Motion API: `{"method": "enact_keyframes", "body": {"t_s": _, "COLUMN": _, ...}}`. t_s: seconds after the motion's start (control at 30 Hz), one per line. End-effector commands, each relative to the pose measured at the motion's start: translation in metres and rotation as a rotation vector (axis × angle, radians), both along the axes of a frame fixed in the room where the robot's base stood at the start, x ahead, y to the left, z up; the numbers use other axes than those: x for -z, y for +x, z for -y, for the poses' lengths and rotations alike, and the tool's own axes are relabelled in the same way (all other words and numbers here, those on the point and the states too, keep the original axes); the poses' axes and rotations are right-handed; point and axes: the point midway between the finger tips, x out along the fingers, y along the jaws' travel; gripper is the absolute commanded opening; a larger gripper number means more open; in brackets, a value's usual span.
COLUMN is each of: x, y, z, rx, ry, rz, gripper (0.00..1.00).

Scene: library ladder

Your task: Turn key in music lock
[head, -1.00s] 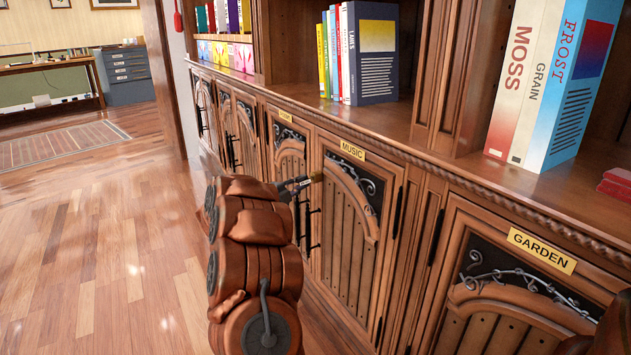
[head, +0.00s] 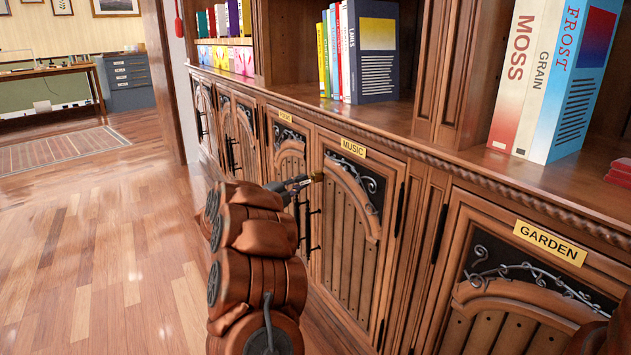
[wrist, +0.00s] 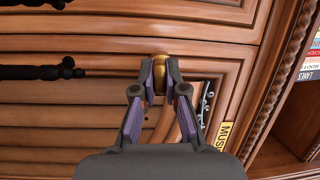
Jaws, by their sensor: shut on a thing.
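The cabinet door labelled MUSIC (head: 346,225) is closed, with a yellow MUSIC label (head: 353,147) at its top; the label also shows sideways in the wrist view (wrist: 224,135). My gripper (wrist: 160,66) is at the upper left part of this door, its two fingers shut on a small brass-coloured piece, which looks like the key (wrist: 160,56). In the head view the brass piece (head: 317,177) shows at the tip of my gripper (head: 303,182), against the door's left edge. The lock itself is hidden behind the brass piece and fingers, so how far the key is turned cannot be told.
A GARDEN door (head: 520,290) is at the right. Books (head: 365,60) stand on the shelf above. The wooden floor (head: 100,230) at the left is clear.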

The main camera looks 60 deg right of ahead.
Motion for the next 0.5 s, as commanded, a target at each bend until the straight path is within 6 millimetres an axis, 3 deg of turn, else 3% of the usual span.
{"method": "enact_keyframes", "body": {"t_s": 0.5, "x": 0.0014, "y": 0.0003, "z": 0.0004, "rx": 0.0, "ry": -0.032, "rz": 0.054, "gripper": 0.0}}
